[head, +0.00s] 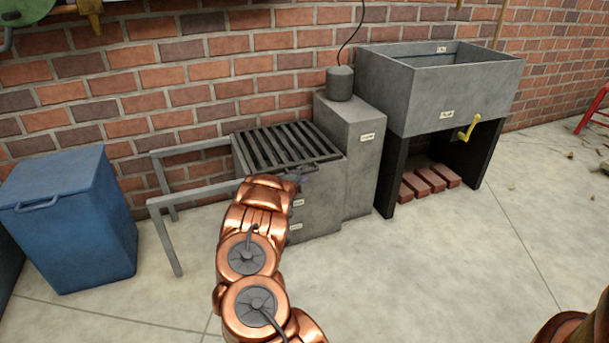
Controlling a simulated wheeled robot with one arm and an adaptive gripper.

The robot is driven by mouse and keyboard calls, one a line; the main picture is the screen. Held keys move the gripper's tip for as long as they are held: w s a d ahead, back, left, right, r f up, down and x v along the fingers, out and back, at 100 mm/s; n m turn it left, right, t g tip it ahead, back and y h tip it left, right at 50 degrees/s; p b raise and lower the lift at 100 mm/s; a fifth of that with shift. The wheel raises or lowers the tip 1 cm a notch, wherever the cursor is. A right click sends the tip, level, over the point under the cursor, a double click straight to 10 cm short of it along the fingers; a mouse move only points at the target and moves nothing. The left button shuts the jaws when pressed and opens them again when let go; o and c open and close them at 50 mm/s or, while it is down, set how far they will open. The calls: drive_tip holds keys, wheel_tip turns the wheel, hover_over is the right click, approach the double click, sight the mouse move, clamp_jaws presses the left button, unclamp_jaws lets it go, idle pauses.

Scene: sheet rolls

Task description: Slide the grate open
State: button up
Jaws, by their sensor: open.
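The grate (285,146) is a set of dark parallel bars in a frame. It lies over the top of a low grey block (318,208) against the brick wall. Two grey rails (195,195) on legs run out from the block to the left, with nothing on them. My copper arm reaches up from the bottom of the head view. My gripper (303,181) is at the near front edge of the grate, small and largely hidden by my arm. It is open; I cannot tell whether it touches the grate.
A blue bin (70,222) with a handle stands left of the rails. A taller grey block (352,150) bearing a dark cylinder (340,83) adjoins the grate's right side. Right of it stands a grey trough (440,92) with a yellow crank (468,128). The floor in front is clear.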

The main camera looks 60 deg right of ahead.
drive_tip(key=shift+x, duration=0.85)
drive_tip(key=shift+c, duration=0.3)
clamp_jaws()
